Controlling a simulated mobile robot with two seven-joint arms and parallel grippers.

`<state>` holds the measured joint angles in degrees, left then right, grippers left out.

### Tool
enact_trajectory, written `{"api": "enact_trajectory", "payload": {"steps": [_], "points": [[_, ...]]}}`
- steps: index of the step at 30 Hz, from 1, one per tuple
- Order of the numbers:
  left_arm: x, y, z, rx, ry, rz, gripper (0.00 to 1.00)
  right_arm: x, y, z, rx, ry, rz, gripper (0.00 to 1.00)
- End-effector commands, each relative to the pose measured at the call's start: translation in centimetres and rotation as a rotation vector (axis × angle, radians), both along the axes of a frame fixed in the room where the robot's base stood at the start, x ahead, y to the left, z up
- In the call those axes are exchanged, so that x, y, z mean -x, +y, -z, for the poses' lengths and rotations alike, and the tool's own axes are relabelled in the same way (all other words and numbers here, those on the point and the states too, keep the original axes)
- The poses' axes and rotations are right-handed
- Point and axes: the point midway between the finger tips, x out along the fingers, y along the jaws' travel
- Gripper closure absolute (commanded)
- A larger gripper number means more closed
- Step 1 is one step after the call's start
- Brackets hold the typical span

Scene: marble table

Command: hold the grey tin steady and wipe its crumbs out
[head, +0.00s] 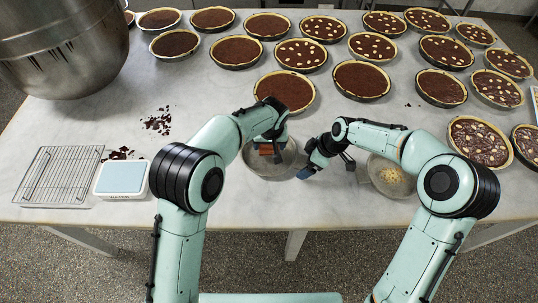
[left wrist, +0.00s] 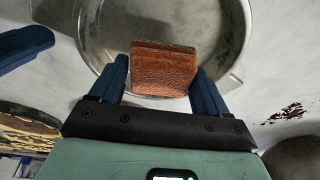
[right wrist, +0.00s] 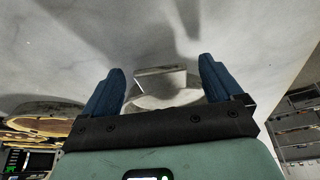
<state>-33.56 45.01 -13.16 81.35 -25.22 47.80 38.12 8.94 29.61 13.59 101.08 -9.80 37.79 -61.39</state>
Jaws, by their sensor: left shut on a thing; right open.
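The grey tin (head: 290,160) stands near the table's front edge; it is round, shallow and has a tab at its rim. In the left wrist view, the tin's (left wrist: 90,35) inside looks mostly bare, with a faint darker patch. My left gripper (head: 268,145) is shut on a reddish-brown sponge-like block (left wrist: 165,68), held over the tin's inside; I cannot tell whether it touches the bottom. My right gripper (head: 328,166) is open beside the tin's right side. A shiny grey piece (right wrist: 160,78) shows between its fingers; I cannot tell which vessel it belongs to.
A bowl of pale crumbs (head: 393,180) stands right of my right gripper. A wire rack (head: 58,175), a blue-topped box (head: 121,177) and dark shavings (head: 158,121) lie left. Several pies (head: 284,90) fill the back, and a large metal bowl (head: 65,50) stands back left.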

Motion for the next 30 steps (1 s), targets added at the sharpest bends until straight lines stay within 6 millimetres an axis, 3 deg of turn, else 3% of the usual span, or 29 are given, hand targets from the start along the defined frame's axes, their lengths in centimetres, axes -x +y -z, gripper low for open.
{"api": "enact_trajectory", "payload": {"steps": [16, 21, 30], "points": [[0.0, 0.0, 0.0, 0.0, -0.001, 0.0, 0.56, 1.4, -3.6, -9.3, 0.001, -0.001, 0.002, 0.07], [0.0, 0.0, 0.0, 0.0, -0.001, 0.0, 0.56, 1.6, -4.1, -10.5, 0.001, 0.0, 0.0, 0.07], [0.0, 0.0, 0.0, 0.0, -0.001, 0.0, 0.56, 1.7, -4.1, -10.7, 0.0, 0.002, -0.001, 0.07]]}}
